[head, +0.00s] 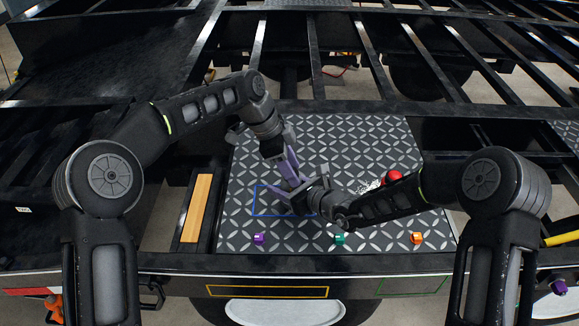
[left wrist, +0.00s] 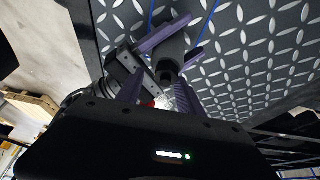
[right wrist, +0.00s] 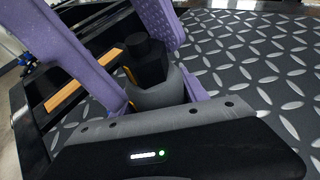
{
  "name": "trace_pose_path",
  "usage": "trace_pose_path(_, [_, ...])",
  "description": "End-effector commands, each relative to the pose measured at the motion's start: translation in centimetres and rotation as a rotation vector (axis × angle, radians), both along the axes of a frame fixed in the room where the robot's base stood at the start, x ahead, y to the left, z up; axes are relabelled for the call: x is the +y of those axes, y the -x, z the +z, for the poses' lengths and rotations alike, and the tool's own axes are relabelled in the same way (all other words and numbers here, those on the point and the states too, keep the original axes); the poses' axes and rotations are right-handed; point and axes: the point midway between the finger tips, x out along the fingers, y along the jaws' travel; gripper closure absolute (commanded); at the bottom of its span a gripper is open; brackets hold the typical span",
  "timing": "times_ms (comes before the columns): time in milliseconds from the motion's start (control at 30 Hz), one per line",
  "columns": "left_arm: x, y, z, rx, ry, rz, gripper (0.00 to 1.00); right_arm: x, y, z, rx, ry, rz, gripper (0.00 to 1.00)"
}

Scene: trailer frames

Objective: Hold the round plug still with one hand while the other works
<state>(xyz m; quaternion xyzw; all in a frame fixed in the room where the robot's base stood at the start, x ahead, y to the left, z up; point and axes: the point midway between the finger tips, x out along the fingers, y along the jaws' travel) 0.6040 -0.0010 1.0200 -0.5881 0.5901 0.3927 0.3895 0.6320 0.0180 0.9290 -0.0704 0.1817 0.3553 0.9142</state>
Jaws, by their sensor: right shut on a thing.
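The round plug (right wrist: 158,90), a grey cylinder with a black stepped end, sits between the purple fingers of my right gripper (right wrist: 140,60) in the right wrist view. My right gripper (head: 307,190) is shut on it above the patterned plate. The plug also shows dark in the left wrist view (left wrist: 172,62). My left gripper (head: 290,168) comes down from the upper left, close to the right gripper. Its fingers (left wrist: 158,88) stand apart with the plug just beyond them; I cannot tell whether they touch it. In the head view the grippers mostly hide the plug.
Small purple (head: 258,238), teal (head: 339,239) and orange (head: 416,237) pieces lie along the plate's front. A red ball-shaped thing (head: 392,177) is at the right, partly behind my right arm. A blue outline (head: 255,203) marks the plate. A wooden strip (head: 196,208) lies left.

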Motion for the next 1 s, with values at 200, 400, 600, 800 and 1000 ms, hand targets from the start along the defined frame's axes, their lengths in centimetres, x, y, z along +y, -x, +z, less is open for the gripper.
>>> trace_pose_path(200, [0.2,-0.1,0.0,-0.003,-0.003,0.003,0.45,0.0,0.0,0.0,0.000,0.000,0.001,0.95])
trace_pose_path(400, [0.3,-0.2,0.1,-0.004,-0.004,0.006,0.45,0.0,0.1,0.0,0.000,0.001,0.001,0.95])
trace_pose_path(600, [0.9,-0.2,1.7,-0.007,-0.004,0.007,0.45,0.0,0.1,0.0,0.001,0.001,0.002,0.95])
trace_pose_path(800, [2.2,-0.2,4.7,-0.007,-0.004,0.005,0.45,0.0,0.1,-0.1,0.001,0.000,0.002,0.95])
trace_pose_path(1000, [3.0,-0.1,6.7,-0.003,-0.003,0.005,0.45,0.0,0.1,-0.1,0.001,0.001,0.002,0.95])
